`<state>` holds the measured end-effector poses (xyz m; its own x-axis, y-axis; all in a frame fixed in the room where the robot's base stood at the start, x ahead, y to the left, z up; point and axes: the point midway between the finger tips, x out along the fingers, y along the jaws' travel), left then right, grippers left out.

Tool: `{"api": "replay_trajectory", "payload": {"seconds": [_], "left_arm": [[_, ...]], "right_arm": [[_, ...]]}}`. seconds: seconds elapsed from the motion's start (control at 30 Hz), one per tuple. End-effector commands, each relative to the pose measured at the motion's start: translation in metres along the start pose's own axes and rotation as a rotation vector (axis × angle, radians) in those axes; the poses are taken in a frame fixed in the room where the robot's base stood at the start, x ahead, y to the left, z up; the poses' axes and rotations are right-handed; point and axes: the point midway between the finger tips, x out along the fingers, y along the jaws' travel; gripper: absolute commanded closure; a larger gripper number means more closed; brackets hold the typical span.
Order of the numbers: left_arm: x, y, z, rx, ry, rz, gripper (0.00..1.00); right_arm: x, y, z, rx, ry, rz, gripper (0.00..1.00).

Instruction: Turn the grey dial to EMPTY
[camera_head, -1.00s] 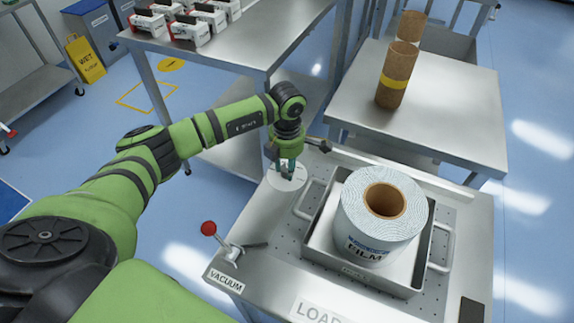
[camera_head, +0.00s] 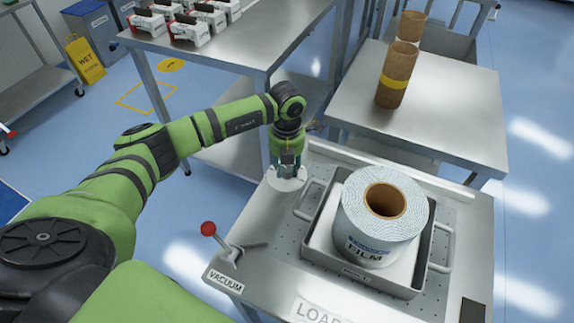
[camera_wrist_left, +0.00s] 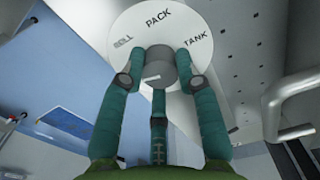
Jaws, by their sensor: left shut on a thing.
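The grey dial knob (camera_wrist_left: 160,64) sits at the centre of a round white plate (camera_wrist_left: 125,32) in the left wrist view. The words ROLL, PACK and TANK show on the plate; no EMPTY label shows, and part of the plate is hidden behind the fingers. A short white mark on the knob points to the left in that view. My left gripper (camera_head: 287,166) points down over the plate at the back left corner of the steel cart (camera_head: 262,230). Its teal fingers are shut around the knob. My right gripper is not in view.
A large film roll (camera_head: 362,225) stands in a handled metal tray (camera_head: 318,262) right of the plate. A red-knobbed vacuum lever (camera_head: 209,229) is at the cart's front left. Cardboard tubes (camera_head: 393,88) stand on a table behind.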

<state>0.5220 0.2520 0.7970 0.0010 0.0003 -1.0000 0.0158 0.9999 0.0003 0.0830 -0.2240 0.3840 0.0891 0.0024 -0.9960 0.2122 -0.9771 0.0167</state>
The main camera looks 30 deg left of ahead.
Motion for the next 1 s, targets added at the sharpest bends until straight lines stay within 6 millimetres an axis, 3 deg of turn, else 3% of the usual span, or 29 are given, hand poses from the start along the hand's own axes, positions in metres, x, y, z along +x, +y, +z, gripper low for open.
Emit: {"api": "replay_trajectory", "payload": {"seconds": [0.4, 1.0], "left_arm": [[0.0016, -0.0005, -0.0019, -0.236, 0.007, 0.001, 1.0], [0.0022, -0.0007, -0.0022, -0.286, 0.008, 0.001, 1.0]], "right_arm": [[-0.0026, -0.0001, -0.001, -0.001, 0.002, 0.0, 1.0], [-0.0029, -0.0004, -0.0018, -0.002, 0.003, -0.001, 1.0]]}}
